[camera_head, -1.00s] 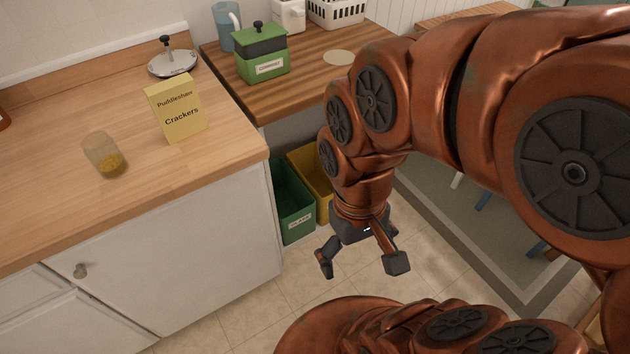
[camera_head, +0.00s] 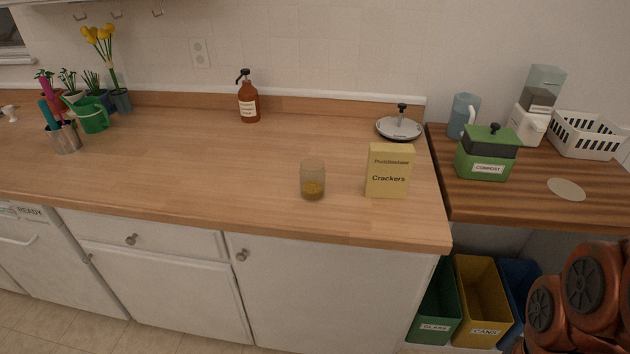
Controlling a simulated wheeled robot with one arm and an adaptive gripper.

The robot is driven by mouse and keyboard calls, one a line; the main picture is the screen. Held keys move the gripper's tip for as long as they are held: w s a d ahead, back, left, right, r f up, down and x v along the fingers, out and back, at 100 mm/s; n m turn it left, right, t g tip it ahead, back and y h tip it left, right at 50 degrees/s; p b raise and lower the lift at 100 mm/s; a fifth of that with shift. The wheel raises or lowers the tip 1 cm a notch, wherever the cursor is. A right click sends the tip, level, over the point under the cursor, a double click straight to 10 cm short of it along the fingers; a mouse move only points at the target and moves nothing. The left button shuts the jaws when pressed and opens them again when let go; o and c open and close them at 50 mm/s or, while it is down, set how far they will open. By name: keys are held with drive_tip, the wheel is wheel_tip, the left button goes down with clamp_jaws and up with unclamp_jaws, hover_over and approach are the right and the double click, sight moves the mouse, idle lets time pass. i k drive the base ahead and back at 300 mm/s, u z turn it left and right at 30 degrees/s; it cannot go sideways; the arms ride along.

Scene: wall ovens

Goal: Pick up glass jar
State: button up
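The glass jar (camera_head: 313,180) stands upright on the wooden counter (camera_head: 230,170), with something yellow in its lower part. It is just left of a yellow box labelled Crackers (camera_head: 388,171), with a small gap between them. My arm shows only partly at the lower right edge. My gripper is outside the view, so its state and distance from the jar do not show.
A brown pump bottle (camera_head: 248,97) stands at the back, and a silver lid (camera_head: 399,127) lies behind the crackers. A green compost bin (camera_head: 487,154) stands on the right counter. Bins labelled glass (camera_head: 436,308) and cans (camera_head: 482,300) stand below. The counter left of the jar is clear.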

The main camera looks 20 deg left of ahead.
sight(312, 171)
drive_tip(key=u, duration=0.55)
drive_tip(key=k, duration=1.3)
drive_tip(key=u, duration=1.2)
drive_tip(key=i, duration=1.65)
drive_tip(key=z, duration=0.25)
